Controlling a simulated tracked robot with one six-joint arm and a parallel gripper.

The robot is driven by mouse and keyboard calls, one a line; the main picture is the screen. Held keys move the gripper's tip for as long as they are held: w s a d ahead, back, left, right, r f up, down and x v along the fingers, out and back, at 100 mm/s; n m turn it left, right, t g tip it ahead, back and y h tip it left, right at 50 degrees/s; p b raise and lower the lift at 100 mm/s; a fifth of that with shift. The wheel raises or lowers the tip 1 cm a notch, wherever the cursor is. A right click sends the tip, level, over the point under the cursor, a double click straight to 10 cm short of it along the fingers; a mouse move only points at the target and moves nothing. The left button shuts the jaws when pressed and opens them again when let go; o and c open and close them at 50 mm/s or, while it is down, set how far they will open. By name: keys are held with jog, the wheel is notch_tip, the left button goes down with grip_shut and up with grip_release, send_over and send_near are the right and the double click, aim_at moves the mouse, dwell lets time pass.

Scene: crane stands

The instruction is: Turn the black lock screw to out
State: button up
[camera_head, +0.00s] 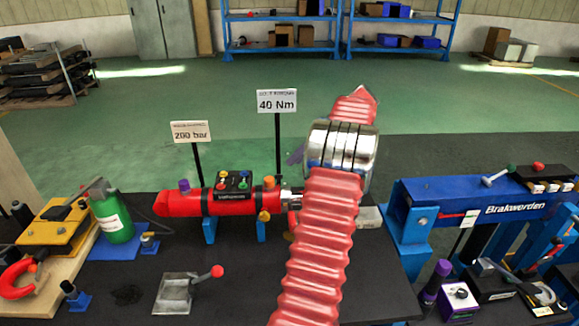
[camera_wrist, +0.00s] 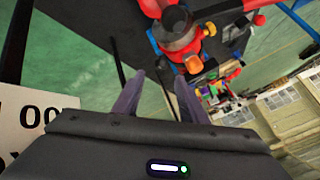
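I cannot make out a black lock screw for certain in either view. A red cylinder (camera_head: 235,200) labelled in white lies on blue supports in the middle of the black table in the head view. It carries a dark block with several coloured buttons (camera_head: 233,181), a purple knob (camera_head: 184,186) and an orange knob (camera_head: 268,182). My red ribbed arm covers the cylinder's right end in the head view. My gripper (camera_wrist: 156,92) shows in the wrist view with its two purple fingers apart and nothing between them. A grey round part (camera_wrist: 177,28) on red is beyond the fingers.
Signs reading 200 bar (camera_head: 190,132) and 40 Nm (camera_head: 277,101) stand on thin posts behind the cylinder. A blue Brakwerden beam (camera_head: 480,208) is at right. A green bottle (camera_head: 112,217) and yellow fixture (camera_head: 55,222) are at left. A red-knobbed lever plate (camera_head: 176,293) lies in front.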

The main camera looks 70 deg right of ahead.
jog(key=v, duration=0.6)
jog(key=shift+s, duration=0.15)
